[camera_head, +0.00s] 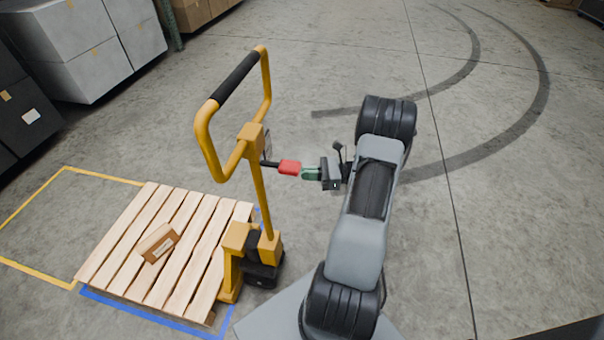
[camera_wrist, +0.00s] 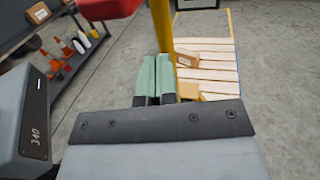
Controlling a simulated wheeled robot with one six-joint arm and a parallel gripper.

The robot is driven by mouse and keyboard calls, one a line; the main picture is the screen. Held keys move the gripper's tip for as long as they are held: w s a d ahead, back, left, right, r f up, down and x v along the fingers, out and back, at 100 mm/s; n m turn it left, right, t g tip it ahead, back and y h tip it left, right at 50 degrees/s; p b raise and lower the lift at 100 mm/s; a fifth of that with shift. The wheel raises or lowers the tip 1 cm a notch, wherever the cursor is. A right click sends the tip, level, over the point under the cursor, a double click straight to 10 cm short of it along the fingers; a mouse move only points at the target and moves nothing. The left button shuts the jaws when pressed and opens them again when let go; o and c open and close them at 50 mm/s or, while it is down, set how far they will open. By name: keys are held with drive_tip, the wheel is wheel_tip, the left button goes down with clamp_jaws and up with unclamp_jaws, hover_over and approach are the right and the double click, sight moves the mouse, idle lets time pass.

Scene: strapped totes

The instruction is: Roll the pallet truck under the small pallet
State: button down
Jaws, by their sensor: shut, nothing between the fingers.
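The yellow pallet truck (camera_head: 262,205) stands upright at the right edge of the small wooden pallet (camera_head: 190,225), its black-gripped loop handle on top. Its forks are not visible, so I cannot tell how far they reach under the pallet. A red grip (camera_head: 289,167) sticks out from its mast on a dark stem. My gripper (camera_head: 311,173) has green fingertips, shut and empty, close to the red grip's right end; I cannot tell if they touch. In the wrist view the shut fingers (camera_wrist: 155,78) are below the red grip (camera_wrist: 105,8), near the yellow mast (camera_wrist: 162,25) and pallet (camera_wrist: 212,60).
A small brown carton (camera_head: 159,243) lies on the pallet. A blue floor line (camera_head: 150,315) edges the pallet, and a yellow outline (camera_head: 30,205) extends left. Grey boxes (camera_head: 95,50) stand upper left. The wrist view shows shelving with cones (camera_wrist: 62,50). Open floor lies right.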

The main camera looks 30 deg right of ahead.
drive_tip(key=p+x, duration=0.1)
drive_tip(key=x, duration=1)
drive_tip(key=shift+a+p, duration=0.3)
drive_tip(key=shift+p, duration=0.05)
drive_tip(key=shift+w, duration=0.1)
